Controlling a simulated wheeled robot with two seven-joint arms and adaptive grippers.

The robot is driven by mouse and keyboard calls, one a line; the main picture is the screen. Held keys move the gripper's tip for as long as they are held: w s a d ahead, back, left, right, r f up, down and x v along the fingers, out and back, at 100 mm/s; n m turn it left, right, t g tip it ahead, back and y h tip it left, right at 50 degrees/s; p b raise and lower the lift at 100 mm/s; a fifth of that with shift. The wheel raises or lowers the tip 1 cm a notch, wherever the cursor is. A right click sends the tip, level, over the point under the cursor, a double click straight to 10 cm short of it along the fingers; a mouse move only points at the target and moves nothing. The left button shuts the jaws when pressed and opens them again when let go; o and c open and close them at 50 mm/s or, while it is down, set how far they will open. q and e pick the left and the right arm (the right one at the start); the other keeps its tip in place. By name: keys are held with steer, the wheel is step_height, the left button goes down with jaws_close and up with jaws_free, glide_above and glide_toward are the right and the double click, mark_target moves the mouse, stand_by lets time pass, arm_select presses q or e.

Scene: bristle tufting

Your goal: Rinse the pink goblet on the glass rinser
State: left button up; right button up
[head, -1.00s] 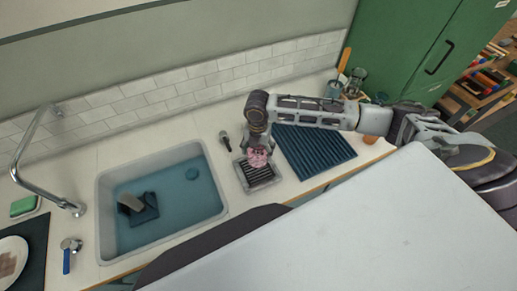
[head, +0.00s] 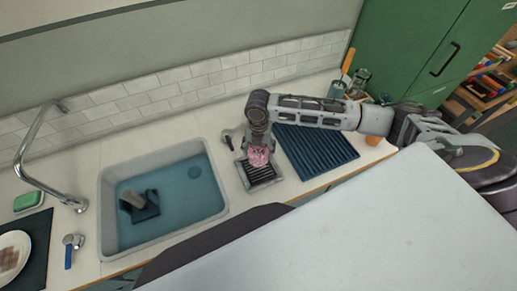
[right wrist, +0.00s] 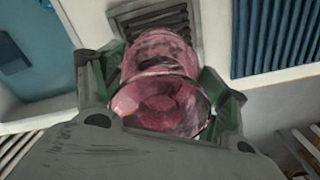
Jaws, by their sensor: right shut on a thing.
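The pink goblet (head: 258,157) is in my right gripper (head: 257,146), which is shut on it. In the right wrist view the goblet (right wrist: 160,103) sits between the two fingers (right wrist: 165,92), its round pink foot toward the camera. The glass rinser (head: 262,176) is a dark ribbed grate in a pale frame, right of the sink. The goblet is over the rinser's back part; I cannot tell if it touches. The rinser also shows behind the goblet in the right wrist view (right wrist: 133,21). My left gripper is not in view.
A sink (head: 160,240) with blue water, holding dark items, lies left of the rinser. A blue ribbed mat (head: 318,155) lies right of it. A small black-handled fixture (head: 228,139) stands behind the rinser. A green sponge (head: 27,200) and a plate (head: 10,256) are far left.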

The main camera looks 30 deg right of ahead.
steer(key=shift+f, duration=0.2)
steer(key=shift+f+b, duration=0.3)
steer(key=shift+f, duration=0.55)
steer(key=shift+f+b, duration=2.05)
steer(key=shift+b, duration=0.45)
steer(key=shift+f, duration=0.75)
stand_by(0.8)
steer(key=shift+r+p, duration=2.55)
steer(key=shift+p, duration=0.15)
steer(key=shift+r, duration=1.05)
